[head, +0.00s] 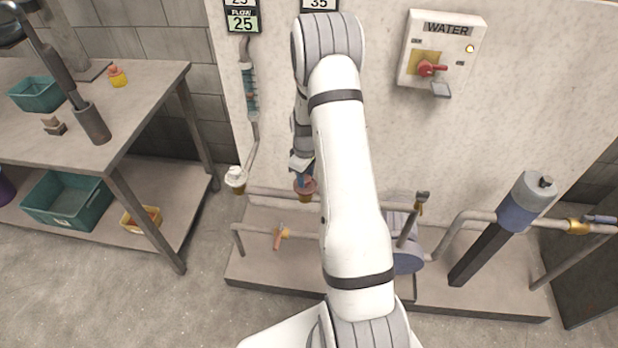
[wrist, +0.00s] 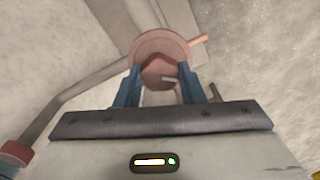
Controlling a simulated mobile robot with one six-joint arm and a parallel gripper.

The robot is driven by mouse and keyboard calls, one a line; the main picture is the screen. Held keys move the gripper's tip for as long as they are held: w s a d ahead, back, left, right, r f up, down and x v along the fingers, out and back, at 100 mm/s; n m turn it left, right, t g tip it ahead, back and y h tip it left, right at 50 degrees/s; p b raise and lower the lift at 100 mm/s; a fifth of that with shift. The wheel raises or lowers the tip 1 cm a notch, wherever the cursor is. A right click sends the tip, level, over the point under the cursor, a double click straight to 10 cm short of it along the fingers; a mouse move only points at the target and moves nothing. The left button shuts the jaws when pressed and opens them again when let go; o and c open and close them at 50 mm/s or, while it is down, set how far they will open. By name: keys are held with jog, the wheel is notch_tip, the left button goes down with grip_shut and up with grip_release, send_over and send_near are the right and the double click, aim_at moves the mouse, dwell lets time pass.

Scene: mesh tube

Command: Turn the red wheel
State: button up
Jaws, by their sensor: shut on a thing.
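The red wheel (wrist: 148,43) shows in the wrist view as a dull red disc with a darker red raised middle part. My gripper (wrist: 160,73) has its two blue fingers on either side of that raised part, shut on it. In the head view the wheel (head: 306,190) is a small brownish-red shape low by the wall, at the pipes. My gripper (head: 301,166) comes down on it from above, and my arm hides part of the area to its right.
A white-topped fitting (head: 236,178) stands left of the wheel. A vertical gauge tube (head: 250,90) runs up the wall. The WATER box (head: 444,48) has a red switch. A workbench (head: 150,100) stands at left. A blue-grey cylinder (head: 526,200) and pipes are at right.

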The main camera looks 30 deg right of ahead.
dwell(0.3)
jog(key=o, duration=1)
jog(key=shift+r, duration=3.9)
